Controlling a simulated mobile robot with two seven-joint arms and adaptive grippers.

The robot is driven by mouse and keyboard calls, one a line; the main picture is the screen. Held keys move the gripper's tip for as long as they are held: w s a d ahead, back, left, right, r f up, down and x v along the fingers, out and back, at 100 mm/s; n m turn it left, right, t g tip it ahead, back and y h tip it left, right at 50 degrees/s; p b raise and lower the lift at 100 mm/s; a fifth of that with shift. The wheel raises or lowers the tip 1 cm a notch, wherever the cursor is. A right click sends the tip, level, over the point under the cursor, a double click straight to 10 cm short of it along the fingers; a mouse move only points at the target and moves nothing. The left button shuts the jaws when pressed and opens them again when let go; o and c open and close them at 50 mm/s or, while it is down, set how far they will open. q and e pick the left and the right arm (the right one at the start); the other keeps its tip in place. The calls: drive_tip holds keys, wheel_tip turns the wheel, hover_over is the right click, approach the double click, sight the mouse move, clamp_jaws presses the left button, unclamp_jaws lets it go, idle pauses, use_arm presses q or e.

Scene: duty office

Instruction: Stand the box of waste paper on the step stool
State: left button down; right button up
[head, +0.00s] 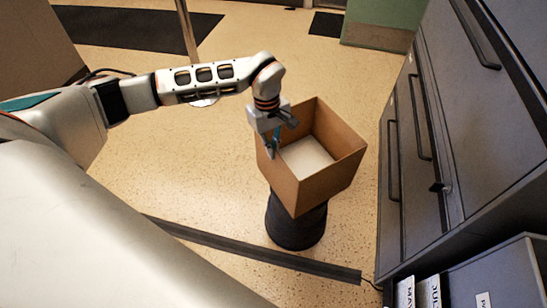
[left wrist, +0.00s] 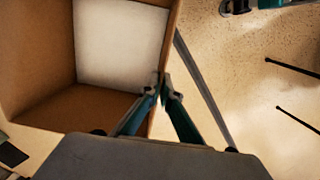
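The box (head: 318,182) is an open brown carton with white paper lying in its bottom. It is above the step stool (head: 296,226), a dark round stool whose top the box hides. I cannot tell whether the box rests on it or is held just above. My left gripper (head: 271,143) is at the box's left wall. In the left wrist view its fingers (left wrist: 162,92) straddle that wall of the box (left wrist: 30,60), one inside and one outside, with the tips closed on the edge. The white paper (left wrist: 120,42) shows inside. My right gripper is not in view.
Grey filing cabinets (head: 428,140) stand close on the right, with projecting handles. An open drawer with labelled folders (head: 434,291) juts in at lower right. A dark strip (head: 255,254) crosses the floor in front of the stool. The floor behind the box is clear.

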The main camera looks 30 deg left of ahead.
sight(274, 162)
use_arm(q)
wheel_tip(274, 162, down, 4)
drive_tip(key=shift+r+b, duration=0.1)
drive_tip(key=shift+b, duration=0.35)
drive_tip(key=shift+w+r, duration=0.1)
drive_tip(key=c, duration=2.5)
unclamp_jaws()
drive_tip(key=shift+f, duration=0.25)
drive_tip(key=shift+o, duration=1.1)
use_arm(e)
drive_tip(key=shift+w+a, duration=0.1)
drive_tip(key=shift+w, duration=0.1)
use_arm(q)
drive_tip(key=shift+r, duration=0.1)
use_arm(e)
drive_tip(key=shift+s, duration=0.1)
